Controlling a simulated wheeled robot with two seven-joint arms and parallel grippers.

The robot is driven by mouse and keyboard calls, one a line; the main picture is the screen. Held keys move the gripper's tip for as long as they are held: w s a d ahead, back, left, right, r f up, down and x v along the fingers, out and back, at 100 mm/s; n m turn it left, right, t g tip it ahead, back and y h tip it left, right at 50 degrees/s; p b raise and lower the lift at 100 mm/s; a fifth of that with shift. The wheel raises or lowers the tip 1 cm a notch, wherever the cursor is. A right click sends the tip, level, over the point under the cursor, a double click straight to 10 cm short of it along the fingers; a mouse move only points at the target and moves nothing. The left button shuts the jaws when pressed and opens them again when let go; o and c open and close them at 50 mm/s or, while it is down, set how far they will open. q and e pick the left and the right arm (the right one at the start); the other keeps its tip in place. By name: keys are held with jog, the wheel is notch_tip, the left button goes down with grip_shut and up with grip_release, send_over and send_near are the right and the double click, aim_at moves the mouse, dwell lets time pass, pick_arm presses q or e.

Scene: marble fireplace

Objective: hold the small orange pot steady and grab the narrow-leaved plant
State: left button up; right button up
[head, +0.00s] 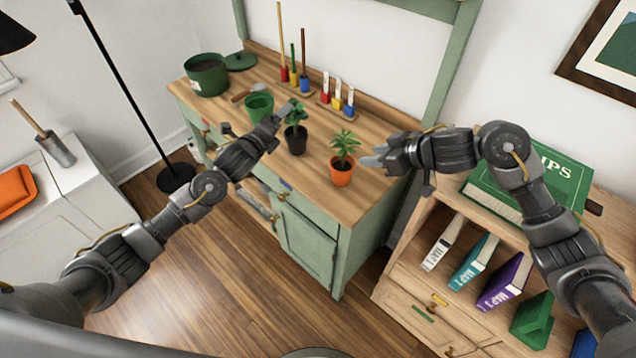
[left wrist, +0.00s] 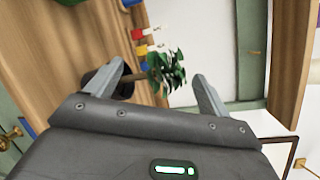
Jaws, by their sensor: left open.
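The small orange pot (head: 341,175) stands upright on the wooden bench top near its front right corner. A light green plant with narrow, pointed leaves (head: 345,143) grows in it. My right gripper (head: 371,156) is just right of this pot, fingers pointing at it, open and apart from it. My left gripper (head: 283,113) is open beside a darker plant (head: 297,115) in a black pot (head: 296,140). In the left wrist view the dark plant (left wrist: 168,70) shows between and beyond the open fingers (left wrist: 162,85); its pot is partly hidden by a finger.
A green pot (head: 259,106), a trowel (head: 247,93) and a large green tub (head: 206,75) stand left on the bench. Tools in coloured holders (head: 338,101) line the back. A shelf with books (head: 480,262) stands at right. The bench front is clear.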

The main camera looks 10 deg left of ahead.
pick_arm(q)
jog(key=s+d+f+m+g+h, duration=0.2)
jog(key=s+d+f+m, duration=0.1)
jog(key=s+d+m, duration=0.35)
jog(key=m+g, duration=0.3)
jog(key=m, duration=0.6)
send_near(336, 175)
jog(key=shift+w+d+f+h, duration=0.15)
jog(key=shift+w+f, duration=0.4)
jog(key=shift+w, duration=0.05)
jog(key=shift+w+d+f+h, duration=0.15)
jog(key=shift+w+f, duration=0.4)
jog(key=shift+w, duration=0.05)
jog(key=x, duration=1.1)
jog(key=shift+r, duration=0.1)
jog(key=shift+c, duration=0.3)
jog(key=c, duration=1)
